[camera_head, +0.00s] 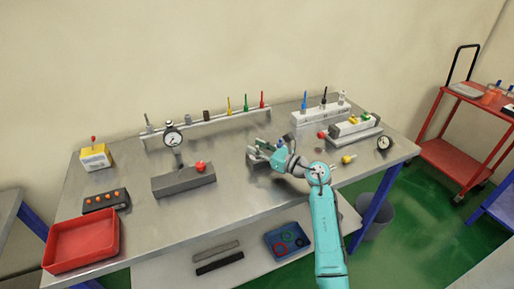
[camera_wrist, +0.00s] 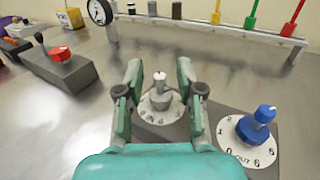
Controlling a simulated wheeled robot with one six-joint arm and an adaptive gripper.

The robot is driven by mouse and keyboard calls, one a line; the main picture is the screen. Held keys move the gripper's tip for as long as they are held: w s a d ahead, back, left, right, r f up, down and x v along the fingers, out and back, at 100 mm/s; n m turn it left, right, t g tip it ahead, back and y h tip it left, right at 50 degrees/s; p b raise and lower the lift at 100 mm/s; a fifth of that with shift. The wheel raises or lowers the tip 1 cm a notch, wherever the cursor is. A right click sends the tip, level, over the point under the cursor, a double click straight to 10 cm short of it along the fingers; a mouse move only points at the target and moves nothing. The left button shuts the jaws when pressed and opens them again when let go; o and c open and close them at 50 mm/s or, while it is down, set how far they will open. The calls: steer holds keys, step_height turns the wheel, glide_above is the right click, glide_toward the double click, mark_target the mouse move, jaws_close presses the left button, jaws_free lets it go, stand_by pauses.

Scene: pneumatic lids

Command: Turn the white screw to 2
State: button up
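The white screw (camera_wrist: 161,84) stands upright on a round white dial (camera_wrist: 149,112) with dark numbers, many of them hidden by my gripper. Where the screw points cannot be read. My gripper (camera_wrist: 159,74) is open, with one finger on each side of the white screw and a visible gap to it. A blue screw (camera_wrist: 257,122) on a second numbered dial (camera_wrist: 228,130) stands to the right, on the same grey block (camera_wrist: 212,112). In the head view my gripper (camera_head: 263,153) is over this block at mid-table, and the white screw is hard to make out.
A grey block with a red knob (camera_head: 200,168) and a gauge (camera_head: 172,137) stand to the left. A rack with coloured tools (camera_head: 207,124) runs along the back. A yellow-tipped part (camera_head: 348,159) lies right of my arm. The front middle of the table is bare.

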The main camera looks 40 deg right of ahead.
steer(key=shift+w, duration=0.2)
jaws_close()
steer(key=shift+n+y, duration=0.6)
steer(key=shift+y, duration=0.3)
steer(key=shift+n+g+y, duration=0.8)
steer(key=shift+y, duration=0.3)
steer(key=shift+a, duration=0.1)
